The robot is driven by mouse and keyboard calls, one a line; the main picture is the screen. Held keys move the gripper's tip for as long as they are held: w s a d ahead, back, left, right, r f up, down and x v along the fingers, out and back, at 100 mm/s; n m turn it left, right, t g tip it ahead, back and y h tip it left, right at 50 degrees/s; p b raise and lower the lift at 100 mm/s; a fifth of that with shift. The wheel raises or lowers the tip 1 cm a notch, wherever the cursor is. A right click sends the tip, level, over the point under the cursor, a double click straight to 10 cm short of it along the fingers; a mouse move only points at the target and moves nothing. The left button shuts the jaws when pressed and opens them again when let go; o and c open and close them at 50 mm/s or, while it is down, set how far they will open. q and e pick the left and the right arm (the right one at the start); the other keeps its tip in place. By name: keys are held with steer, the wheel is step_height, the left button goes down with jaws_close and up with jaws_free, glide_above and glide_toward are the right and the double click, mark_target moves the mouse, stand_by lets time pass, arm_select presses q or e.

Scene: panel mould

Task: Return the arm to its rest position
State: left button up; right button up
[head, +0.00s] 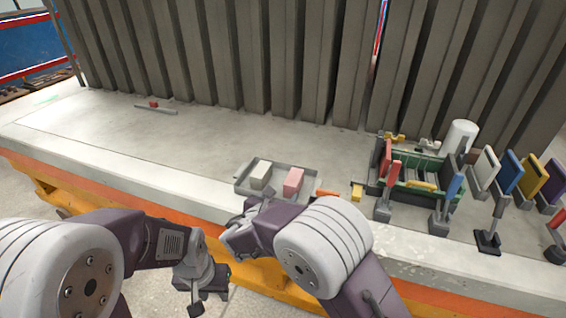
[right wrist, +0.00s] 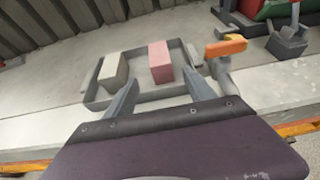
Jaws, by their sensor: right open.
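My right gripper (right wrist: 162,92) is open in the right wrist view, with nothing between its fingers. Its fingers point toward a grey tray (right wrist: 98,103) that holds a pale grey block (right wrist: 113,72) and a pink block (right wrist: 160,62). In the head view the right arm reaches in from the bottom, and its wrist is just in front of the tray (head: 240,187). My left gripper (head: 197,303) hangs low in front of the table edge in the head view, pointing down. Its fingers are too small and dark to tell open from shut.
A green crate (head: 405,195) with tools, a white cylinder (head: 460,136) and upright coloured panels (head: 510,172) crowd the right side. An orange-handled tool (right wrist: 226,45) is beside the tray. A small red block (head: 153,104) lies far left. The left tabletop is mostly clear; corrugated panels stand behind.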

steer(key=w+d+r+m+g+h+p, duration=0.1)
steer(key=d+r+m+h+p, duration=0.1)
steer(key=d+r, duration=0.45)
steer(key=w+d+r+m+g+h+p, duration=0.1)
steer(key=d+r+m+p, duration=0.2)
steer(key=d, duration=0.6)
steer(key=s+d+m+g+h+p, duration=0.1)
steer(key=s+d+m+g, duration=0.2)
steer(key=s+d, duration=0.25)
steer(key=s+d+m+g+p, duration=0.2)
steer(key=s+d+m+g, duration=0.15)
steer(key=d, duration=0.35)
steer(key=s+d+f+m+g+y+p, duration=0.1)
steer(key=s+f+m+g+y+p, duration=0.2)
steer(key=s+m, duration=0.85)
steer(key=s+a+f+m+y+b, duration=0.1)
steer(key=s+a+f+m+y, duration=0.4)
steer(key=a+m, duration=0.3)
steer(key=shift+s+a+f+m, duration=0.2)
steer(key=shift+s+m, duration=0.35)
steer(key=shift+m, duration=0.35)
